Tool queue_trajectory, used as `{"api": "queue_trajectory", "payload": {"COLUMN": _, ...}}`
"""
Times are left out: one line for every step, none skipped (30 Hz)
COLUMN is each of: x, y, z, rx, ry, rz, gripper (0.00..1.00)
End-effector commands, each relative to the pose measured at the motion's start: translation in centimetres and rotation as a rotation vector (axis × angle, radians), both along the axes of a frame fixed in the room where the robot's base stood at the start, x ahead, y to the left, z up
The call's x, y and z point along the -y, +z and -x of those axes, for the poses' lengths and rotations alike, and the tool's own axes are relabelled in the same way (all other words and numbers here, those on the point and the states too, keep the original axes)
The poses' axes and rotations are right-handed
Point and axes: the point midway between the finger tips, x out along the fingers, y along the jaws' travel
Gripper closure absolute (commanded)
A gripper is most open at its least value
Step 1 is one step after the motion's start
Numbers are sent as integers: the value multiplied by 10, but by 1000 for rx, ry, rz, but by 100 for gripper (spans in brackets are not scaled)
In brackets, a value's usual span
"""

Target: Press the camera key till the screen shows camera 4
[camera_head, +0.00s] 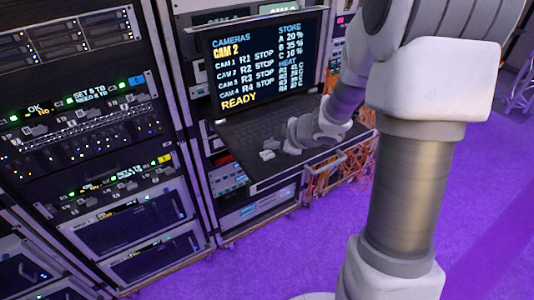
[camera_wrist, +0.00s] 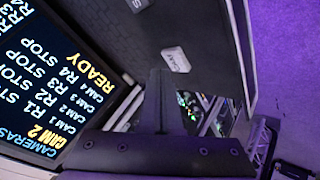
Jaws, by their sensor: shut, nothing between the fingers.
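The screen (camera_head: 265,62) reads CAMERAS with CAM 2 in yellow, a list of CAM 1 to CAM 4 each at STOP, and READY at the bottom. It also shows at the left of the wrist view (camera_wrist: 50,75). The pale camera key (camera_wrist: 176,60), marked CAM, stands on the dark keyboard deck (camera_wrist: 205,25). My gripper (camera_wrist: 160,74) is shut and empty, its tips close to the camera key in the wrist view; I cannot tell whether they touch. In the head view my gripper (camera_head: 291,146) is over the deck, beside pale keys.
Another pale key (camera_wrist: 138,4) marked S is at the top edge of the wrist view. Racks with lit panels (camera_head: 90,130) stand to the left. Orange cables (camera_head: 345,172) hang below the deck's right side. The purple floor (camera_head: 285,260) in front is clear.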

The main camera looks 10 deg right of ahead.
Motion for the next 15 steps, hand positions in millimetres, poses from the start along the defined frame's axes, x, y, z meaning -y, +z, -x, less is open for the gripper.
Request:
{"api": "queue_trajectory", "payload": {"x": 0, "y": 0, "z": 0, "rx": 0, "ry": 0, "rz": 0, "gripper": 100}}
{"api": "queue_trajectory", "payload": {"x": 0, "y": 0, "z": 0, "rx": 0, "ry": 0, "rz": 0, "gripper": 100}}
{"api": "queue_trajectory", "payload": {"x": 0, "y": 0, "z": 0, "rx": 0, "ry": 0, "rz": 0, "gripper": 100}}
{"api": "queue_trajectory", "payload": {"x": 0, "y": 0, "z": 0, "rx": 0, "ry": 0, "rz": 0, "gripper": 100}}
{"api": "queue_trajectory", "payload": {"x": 0, "y": 0, "z": 0, "rx": 0, "ry": 0, "rz": 0, "gripper": 100}}
{"api": "queue_trajectory", "payload": {"x": 0, "y": 0, "z": 0, "rx": 0, "ry": 0, "rz": 0, "gripper": 100}}
{"api": "queue_trajectory", "payload": {"x": 0, "y": -1, "z": 0, "rx": 0, "ry": 0, "rz": 0, "gripper": 100}}
{"api": "queue_trajectory", "payload": {"x": 0, "y": -2, "z": 0, "rx": 0, "ry": 0, "rz": 0, "gripper": 100}}
{"api": "queue_trajectory", "payload": {"x": 0, "y": -3, "z": 0, "rx": 0, "ry": -1, "rz": -1, "gripper": 100}}
{"api": "queue_trajectory", "payload": {"x": 0, "y": -4, "z": 0, "rx": 0, "ry": -1, "rz": -1, "gripper": 100}}
{"api": "queue_trajectory", "payload": {"x": 0, "y": -5, "z": 0, "rx": 0, "ry": -1, "rz": -1, "gripper": 100}}
{"api": "queue_trajectory", "payload": {"x": 0, "y": -7, "z": 0, "rx": 0, "ry": -1, "rz": -1, "gripper": 100}}
{"api": "queue_trajectory", "payload": {"x": 0, "y": -8, "z": 0, "rx": 0, "ry": 0, "rz": 0, "gripper": 100}}
{"api": "queue_trajectory", "payload": {"x": 0, "y": -9, "z": 0, "rx": 0, "ry": 0, "rz": 0, "gripper": 100}}
{"api": "queue_trajectory", "payload": {"x": 0, "y": -9, "z": 0, "rx": 0, "ry": 0, "rz": 0, "gripper": 100}}
